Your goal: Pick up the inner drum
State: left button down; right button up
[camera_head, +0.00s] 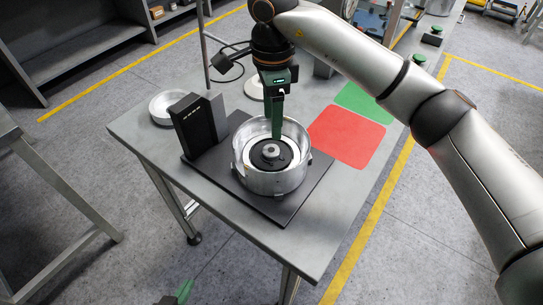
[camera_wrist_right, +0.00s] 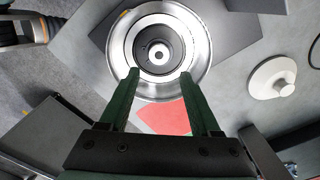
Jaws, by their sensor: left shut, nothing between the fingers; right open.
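A silver round drum (camera_head: 276,184) stands on the dark base plate on the table; its rim also shows in the right wrist view (camera_wrist_right: 203,50). Inside it sit a pale ring and a black hub (camera_head: 262,160) with a grey centre; the hub also shows in the wrist view (camera_wrist_right: 147,46). I cannot tell which of these nested parts is the inner drum. My right gripper (camera_head: 277,137) points down into the drum's opening, open, with its fingertips (camera_wrist_right: 159,75) apart on the near side of the hub, nothing visible between them. My left gripper (camera_head: 181,291) is shut and empty, low at the bottom edge.
A black upright block (camera_head: 200,122) stands on the base plate (camera_head: 284,207) beside the drum. A shallow silver dish (camera_head: 163,109) lies left of it. A pale knobbed disc (camera_wrist_right: 272,79) lies behind. Red (camera_head: 346,135) and green (camera_head: 363,102) mats cover the table's right side.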

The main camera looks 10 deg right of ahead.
aim_at(273, 145)
jog(key=shift+s+f+p, duration=0.15)
jog(key=shift+f+p, duration=0.35)
jog(key=shift+f, duration=3.65)
jog(key=shift+s+f, duration=0.1)
jog(key=shift+f, duration=0.05)
grip_shut()
jog(key=shift+r, duration=0.25)
